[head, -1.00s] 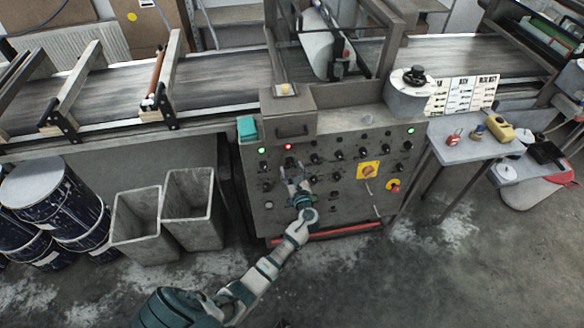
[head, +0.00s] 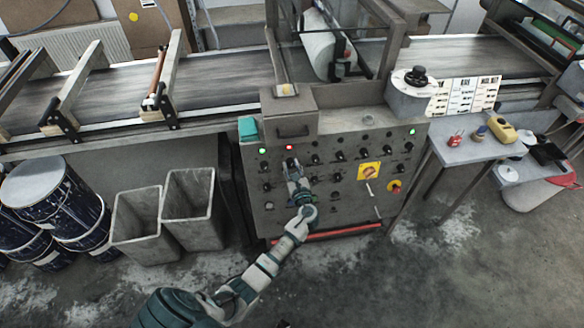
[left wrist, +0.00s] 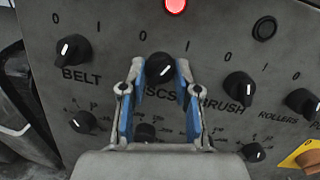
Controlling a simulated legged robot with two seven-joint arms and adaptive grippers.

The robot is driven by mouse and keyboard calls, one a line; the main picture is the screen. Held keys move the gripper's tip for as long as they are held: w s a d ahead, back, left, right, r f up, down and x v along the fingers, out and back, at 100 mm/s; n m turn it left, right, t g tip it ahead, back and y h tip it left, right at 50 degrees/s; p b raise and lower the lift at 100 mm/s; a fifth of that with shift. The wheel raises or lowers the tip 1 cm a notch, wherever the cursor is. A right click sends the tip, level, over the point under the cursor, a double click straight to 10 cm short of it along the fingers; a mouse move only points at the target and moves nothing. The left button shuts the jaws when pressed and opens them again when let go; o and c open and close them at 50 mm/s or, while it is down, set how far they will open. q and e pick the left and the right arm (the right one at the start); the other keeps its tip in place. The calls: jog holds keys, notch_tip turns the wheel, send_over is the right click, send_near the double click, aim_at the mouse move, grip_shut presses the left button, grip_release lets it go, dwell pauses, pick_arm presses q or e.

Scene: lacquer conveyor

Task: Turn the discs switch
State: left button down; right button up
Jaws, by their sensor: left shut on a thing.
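The discs switch (left wrist: 160,67) is a round black knob with a small white mark on the grey control panel (head: 335,215). Its label below is partly covered by a finger. A lit red lamp (left wrist: 176,5) is above it. My left gripper (left wrist: 161,70) is shut on the discs switch, with a blue-padded finger on either side of it. In the head view my left gripper (head: 293,170) reaches the upper left of the panel and mostly hides the switch. My right gripper is not in view.
The belt knob (left wrist: 73,48) is left of the discs switch, and the brush knob (left wrist: 239,88) is right of it. Smaller knobs sit below. A yellow-backed switch (head: 369,171) is farther right. Grey bins (head: 190,210) stand left of the panel.

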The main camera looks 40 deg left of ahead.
pick_arm(q)
jog(key=n+g, duration=0.1)
jog(key=n, duration=0.6)
jog(key=shift+n+g, duration=0.3)
jog(key=shift+g, duration=0.1)
jog(key=n, duration=0.3)
jog(key=shift+g, duration=0.3)
jog(key=shift+n, duration=1)
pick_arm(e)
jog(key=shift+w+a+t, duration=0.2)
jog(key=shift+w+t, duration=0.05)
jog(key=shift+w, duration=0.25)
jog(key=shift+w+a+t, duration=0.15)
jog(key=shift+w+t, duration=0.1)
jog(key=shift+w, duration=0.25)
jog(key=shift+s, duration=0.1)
pick_arm(q)
jog(key=shift+f, duration=0.1)
jog(key=c, duration=1)
grip_release()
jog(key=shift+o, duration=0.8)
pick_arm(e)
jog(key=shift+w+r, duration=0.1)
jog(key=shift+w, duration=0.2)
